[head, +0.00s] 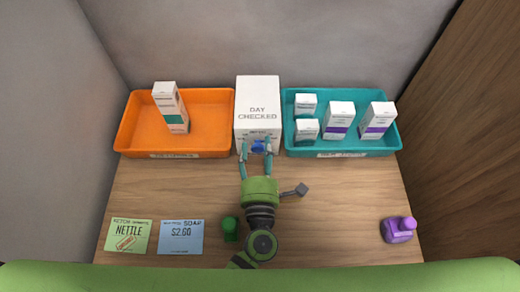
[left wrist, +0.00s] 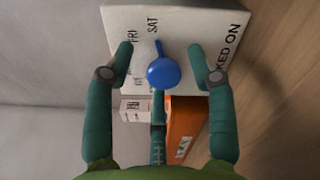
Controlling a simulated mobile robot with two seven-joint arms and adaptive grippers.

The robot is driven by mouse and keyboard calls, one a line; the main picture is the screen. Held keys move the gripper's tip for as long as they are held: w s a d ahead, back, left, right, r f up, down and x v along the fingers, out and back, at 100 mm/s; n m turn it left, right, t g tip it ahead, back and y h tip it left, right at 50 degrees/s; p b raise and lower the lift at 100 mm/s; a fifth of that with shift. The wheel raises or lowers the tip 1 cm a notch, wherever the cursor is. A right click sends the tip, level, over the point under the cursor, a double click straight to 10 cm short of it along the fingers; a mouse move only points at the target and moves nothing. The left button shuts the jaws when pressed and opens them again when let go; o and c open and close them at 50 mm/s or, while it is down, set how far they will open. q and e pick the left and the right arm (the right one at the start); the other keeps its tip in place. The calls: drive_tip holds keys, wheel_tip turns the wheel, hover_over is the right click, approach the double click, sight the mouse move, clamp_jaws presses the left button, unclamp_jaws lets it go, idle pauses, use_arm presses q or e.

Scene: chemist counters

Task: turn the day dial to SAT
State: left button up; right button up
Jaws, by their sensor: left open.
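The white day box (head: 257,95) stands between two trays, with "DAY CHECKED" on its top. Its blue dial (head: 258,147) is on the front face and also shows in the left wrist view (left wrist: 163,72). In that view the dial's narrow pointer lies close to the SAT mark, with FRI to the left. My left gripper (head: 256,152) is open, its fingers on either side of the dial with gaps between them and the knob (left wrist: 163,62). My right gripper is not in view.
An orange tray (head: 205,126) holds one tall box (head: 171,108). A teal tray (head: 370,147) holds several boxes. Nettle (head: 128,232) and soap (head: 182,240) cards lie front left, beside a green object (head: 229,229). The counter's right middle is clear.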

use_arm(q)
drive_tip(key=s, duration=1.2)
drive_tip(key=shift+d, duration=0.1)
